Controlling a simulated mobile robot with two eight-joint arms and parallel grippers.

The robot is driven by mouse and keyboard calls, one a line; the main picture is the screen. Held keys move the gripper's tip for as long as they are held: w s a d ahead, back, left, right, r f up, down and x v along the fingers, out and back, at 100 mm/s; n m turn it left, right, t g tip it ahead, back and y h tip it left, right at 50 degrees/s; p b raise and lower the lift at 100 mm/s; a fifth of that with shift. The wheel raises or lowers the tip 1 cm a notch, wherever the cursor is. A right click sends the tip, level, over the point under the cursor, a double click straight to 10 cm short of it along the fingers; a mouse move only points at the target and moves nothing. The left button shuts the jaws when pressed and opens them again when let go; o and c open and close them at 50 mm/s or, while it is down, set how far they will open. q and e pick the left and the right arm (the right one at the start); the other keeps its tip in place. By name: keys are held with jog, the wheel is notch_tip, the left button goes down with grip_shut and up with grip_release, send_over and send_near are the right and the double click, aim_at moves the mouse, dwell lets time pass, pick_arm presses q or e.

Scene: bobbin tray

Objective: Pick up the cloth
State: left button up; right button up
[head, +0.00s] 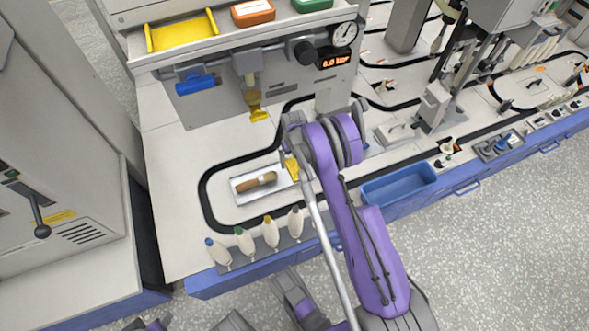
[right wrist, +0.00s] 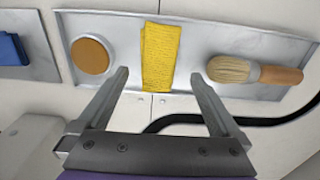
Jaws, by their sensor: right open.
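The yellow cloth (right wrist: 161,52) lies folded in a strip across a shallow metal tray (right wrist: 205,30), between a round tan-topped disc and a brush. In the head view the cloth (head: 292,168) shows only in part beside my right arm. In the head view my arm hides most of this gripper. My left gripper is not in view.
The brush (right wrist: 250,71) lies right of the cloth and the disc (right wrist: 91,54) left of it. A blue item (right wrist: 12,48) lies on another plate. Several bottles (head: 270,232) line the bench's front edge. A blue bin (head: 400,186) stands to the right.

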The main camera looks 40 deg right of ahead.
aim_at(295, 167)
jog(key=f, duration=0.2)
jog(key=f+b, duration=0.1)
jog(key=f, duration=0.1)
jog(key=shift+s+d+f, duration=0.1)
jog(key=shift+s+f, duration=0.1)
jog(key=shift+f, duration=0.1)
jog(key=c, duration=1.3)
